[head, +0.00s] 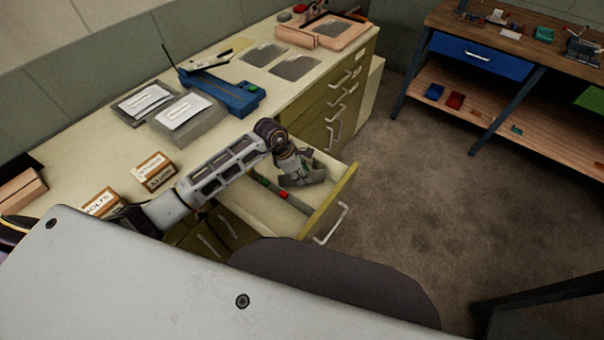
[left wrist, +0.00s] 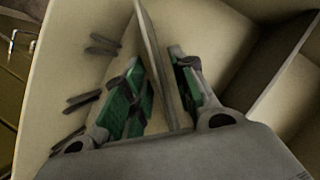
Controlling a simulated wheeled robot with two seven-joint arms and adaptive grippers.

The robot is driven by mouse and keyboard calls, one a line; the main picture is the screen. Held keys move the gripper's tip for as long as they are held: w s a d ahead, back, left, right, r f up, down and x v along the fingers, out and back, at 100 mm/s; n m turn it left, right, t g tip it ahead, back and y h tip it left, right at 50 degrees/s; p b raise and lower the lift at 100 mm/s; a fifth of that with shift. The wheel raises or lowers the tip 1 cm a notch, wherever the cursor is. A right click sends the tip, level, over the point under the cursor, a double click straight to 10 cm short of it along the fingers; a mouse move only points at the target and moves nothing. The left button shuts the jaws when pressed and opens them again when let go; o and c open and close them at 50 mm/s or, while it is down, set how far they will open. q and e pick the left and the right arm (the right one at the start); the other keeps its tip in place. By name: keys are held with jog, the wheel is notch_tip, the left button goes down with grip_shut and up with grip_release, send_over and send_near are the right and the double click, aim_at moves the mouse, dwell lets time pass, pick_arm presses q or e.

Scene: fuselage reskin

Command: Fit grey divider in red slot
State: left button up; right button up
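My left gripper (head: 301,181) reaches down into the open drawer (head: 325,207). In the left wrist view its green-padded fingers (left wrist: 158,80) stand on either side of a thin grey plate, the divider (left wrist: 153,50). Narrow gaps show between fingers and plate, so the gripper looks open around it. In the head view the arm and gripper hide most of the divider. A grey strip in the drawer carries a red mark (head: 284,194) and a green mark (head: 262,181); slot detail there is too small to tell. My right gripper is not in view.
Short dark strips (left wrist: 82,99) show beside the plate in the left wrist view. On the counter are a blue tool (head: 225,92), grey trays (head: 188,114) and labelled boxes (head: 154,171). A workbench (head: 480,60) stands at the right; the floor between is clear.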

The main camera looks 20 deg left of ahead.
pick_arm(q)
jog(key=shift+r, duration=0.1)
jog(key=shift+a+r, duration=0.25)
jog(key=shift+r, duration=0.3)
jog(key=v, duration=0.5)
jog(key=shift+s+r, duration=0.1)
jog(key=shift+r, duration=0.1)
jog(key=v, duration=0.4)
jog(key=shift+r, duration=0.1)
jog(key=shift+s+a+r, duration=0.2)
jog(key=shift+a+r, duration=0.05)
jog(key=shift+r, duration=0.25)
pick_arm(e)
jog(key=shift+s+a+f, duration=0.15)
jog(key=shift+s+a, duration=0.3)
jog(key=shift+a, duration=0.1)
